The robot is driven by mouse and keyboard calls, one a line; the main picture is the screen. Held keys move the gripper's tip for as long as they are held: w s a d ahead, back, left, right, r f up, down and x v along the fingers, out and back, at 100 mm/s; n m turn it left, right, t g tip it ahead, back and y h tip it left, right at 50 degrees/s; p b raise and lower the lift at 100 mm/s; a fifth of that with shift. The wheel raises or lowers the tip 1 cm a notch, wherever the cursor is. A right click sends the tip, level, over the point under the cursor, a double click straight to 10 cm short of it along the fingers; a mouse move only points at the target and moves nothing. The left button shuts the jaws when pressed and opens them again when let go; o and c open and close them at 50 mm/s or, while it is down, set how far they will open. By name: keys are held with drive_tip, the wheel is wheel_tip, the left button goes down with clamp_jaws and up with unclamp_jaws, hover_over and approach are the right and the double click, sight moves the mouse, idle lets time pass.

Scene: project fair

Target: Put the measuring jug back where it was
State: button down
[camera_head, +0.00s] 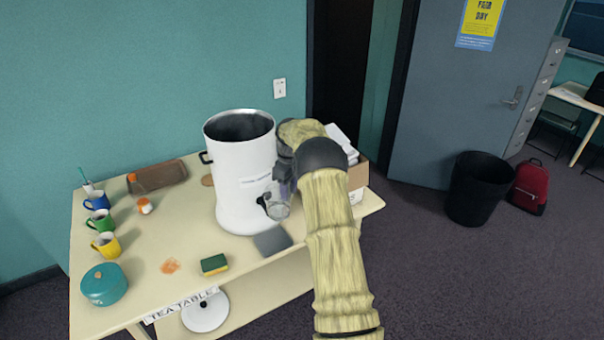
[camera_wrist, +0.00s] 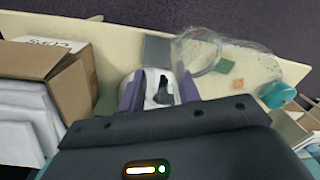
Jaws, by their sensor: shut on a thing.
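The clear measuring jug (camera_head: 278,207) is at the front right of the white urn (camera_head: 243,205), close to its black tap (camera_head: 264,200). My gripper (camera_head: 284,183) is shut on the jug, reaching in from the right. In the wrist view the jug's clear round outline (camera_wrist: 199,51) shows beyond my fingers (camera_wrist: 160,90), but it blurs into the tabletop. A dark grey square mat (camera_head: 272,242) lies on the table below and in front of the jug. I cannot tell whether the jug touches anything; my gripper hides part of it.
The tea table (camera_head: 230,262) also holds a sponge (camera_head: 214,264), an orange spill (camera_head: 170,266), a teal pot (camera_head: 104,284) and several mugs (camera_head: 105,244) at the left. An open cardboard box (camera_head: 357,178) stands right of the urn.

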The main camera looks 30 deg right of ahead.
drive_tip(key=s+a+f+m+b, duration=0.1)
drive_tip(key=s+a+f+b, duration=0.2)
drive_tip(key=s+a+f, duration=0.3)
drive_tip(key=s+a+f+m+b, duration=0.2)
drive_tip(key=s+a+f+b, duration=0.2)
drive_tip(key=f, duration=1)
drive_tip(key=s+a+f+m+b, duration=0.2)
drive_tip(key=s+a+f+b, duration=0.2)
drive_tip(key=s+a+f, duration=0.3)
drive_tip(key=a+f, duration=0.2)
drive_tip(key=a, duration=0.1)
drive_tip(key=shift+s+a+f, duration=0.15)
drive_tip(key=shift+s+f, duration=0.2)
drive_tip(key=shift+f, duration=0.05)
